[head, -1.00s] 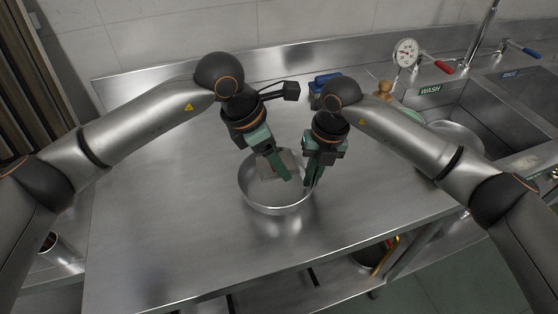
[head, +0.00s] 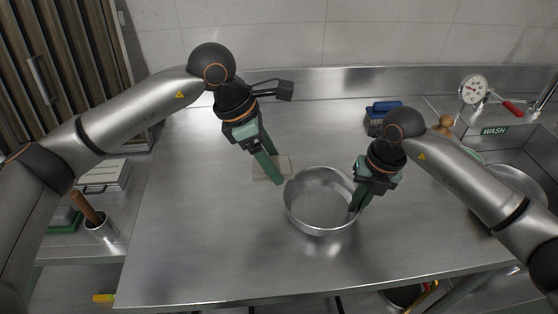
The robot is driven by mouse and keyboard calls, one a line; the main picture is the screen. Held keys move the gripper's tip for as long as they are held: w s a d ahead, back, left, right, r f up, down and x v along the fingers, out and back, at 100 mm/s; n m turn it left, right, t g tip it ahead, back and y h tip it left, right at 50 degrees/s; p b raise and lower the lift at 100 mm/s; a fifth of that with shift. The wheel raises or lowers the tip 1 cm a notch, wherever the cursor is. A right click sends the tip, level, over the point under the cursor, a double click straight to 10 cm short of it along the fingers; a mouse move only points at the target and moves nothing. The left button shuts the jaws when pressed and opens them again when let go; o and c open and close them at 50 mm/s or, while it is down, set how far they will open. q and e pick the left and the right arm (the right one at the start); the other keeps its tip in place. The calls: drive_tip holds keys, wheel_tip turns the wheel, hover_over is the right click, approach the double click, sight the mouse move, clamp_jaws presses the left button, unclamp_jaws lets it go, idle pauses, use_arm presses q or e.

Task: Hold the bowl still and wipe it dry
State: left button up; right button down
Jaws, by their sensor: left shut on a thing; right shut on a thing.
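The bowl (head: 312,207) is a round steel bowl, upright on the steel counter. My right gripper (head: 355,207) is shut on its right rim, one finger inside the wall. My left gripper (head: 277,180) is shut on a beige-grey cloth (head: 260,172), just left of the bowl and outside it. The fingers hide part of the cloth. Whether the cloth touches the counter I cannot tell. The bowl's inside looks empty, with reflections on its wall.
A blue brush (head: 383,108) and a wooden-knobbed thing (head: 445,123) stand behind my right arm. The sink marked WASH (head: 494,130) is at the right. The counter (head: 210,235) is bare at front and left. A metal pot with a wooden handle (head: 102,230) stands lower left.

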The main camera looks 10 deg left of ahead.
drive_tip(key=shift+f, duration=0.1)
drive_tip(key=c, duration=0.9)
unclamp_jaws()
drive_tip(key=shift+c, duration=0.2)
wheel_tip(320, 180, up, 12)
drive_tip(key=d, duration=0.1)
drive_tip(key=shift+d, duration=0.35)
